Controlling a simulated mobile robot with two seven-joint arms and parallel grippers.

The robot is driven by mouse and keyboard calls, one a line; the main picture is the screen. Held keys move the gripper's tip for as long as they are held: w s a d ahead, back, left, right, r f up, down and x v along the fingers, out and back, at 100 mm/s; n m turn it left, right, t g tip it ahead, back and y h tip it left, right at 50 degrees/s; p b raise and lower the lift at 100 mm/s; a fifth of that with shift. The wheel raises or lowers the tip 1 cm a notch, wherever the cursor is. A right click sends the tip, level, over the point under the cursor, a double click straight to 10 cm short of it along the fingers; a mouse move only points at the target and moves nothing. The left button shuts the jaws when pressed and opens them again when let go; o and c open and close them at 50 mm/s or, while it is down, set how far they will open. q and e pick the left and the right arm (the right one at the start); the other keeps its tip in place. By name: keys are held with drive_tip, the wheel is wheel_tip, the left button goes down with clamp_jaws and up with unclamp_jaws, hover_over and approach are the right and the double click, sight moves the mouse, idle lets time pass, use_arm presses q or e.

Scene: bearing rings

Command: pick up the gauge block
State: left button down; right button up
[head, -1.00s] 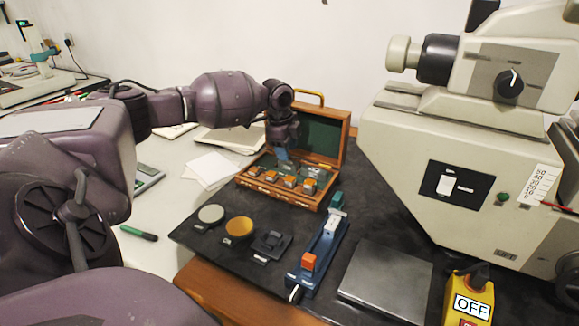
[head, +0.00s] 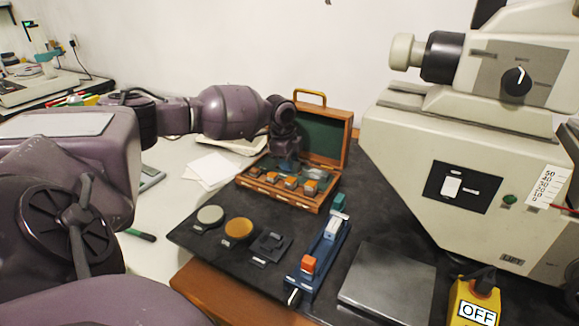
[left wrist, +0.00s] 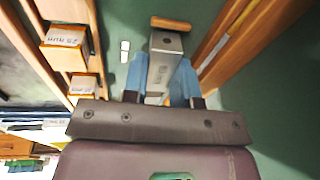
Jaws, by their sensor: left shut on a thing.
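A grey metal gauge block (left wrist: 164,60) with markings on its face sits between the two blue fingers of my left gripper (left wrist: 158,78) in the left wrist view. The fingers are shut on it. In the head view my left gripper (head: 286,163) is low inside the open wooden case (head: 276,198), at its back part near the green lid lining. The held block is hard to make out there. Whether it touches the case floor cannot be told. My right gripper is not in view.
Several orange-and-grey blocks (head: 291,182) stand along the case's front. Round discs (head: 239,228) and a dark blue fixture (head: 322,250) lie on the black mat. A flat metal plate (head: 388,283) and a large beige machine (head: 450,180) are to the right.

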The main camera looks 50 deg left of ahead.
use_arm(q)
drive_tip(key=shift+f, duration=0.1)
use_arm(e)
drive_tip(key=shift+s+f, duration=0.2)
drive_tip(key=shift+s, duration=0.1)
